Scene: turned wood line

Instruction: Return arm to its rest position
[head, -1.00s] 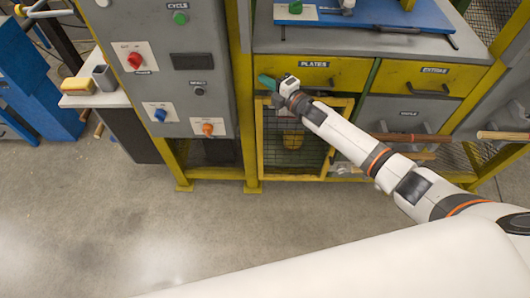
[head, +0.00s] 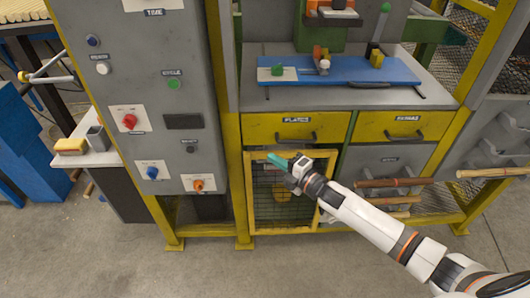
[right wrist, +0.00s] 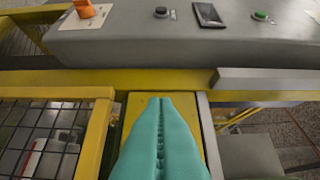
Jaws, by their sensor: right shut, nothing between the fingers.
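My right gripper (head: 278,160) has teal fingers and is in front of the mesh door, just below the yellow PLATES drawer (head: 292,128). Its fingers are pressed together with nothing between them. In the right wrist view the teal fingers (right wrist: 160,138) point along a yellow frame post. My right arm (head: 370,222) comes in from the lower right of the head view. My left gripper is not in the head view.
A grey control cabinet (head: 140,75) with knobs and buttons stands at the left. The yellow-framed mesh door (head: 270,222) is behind the gripper. A blue board (head: 345,70) lies on the bench above. Wooden rods (head: 395,183) stick out at the right. The floor (head: 120,270) in front is clear.

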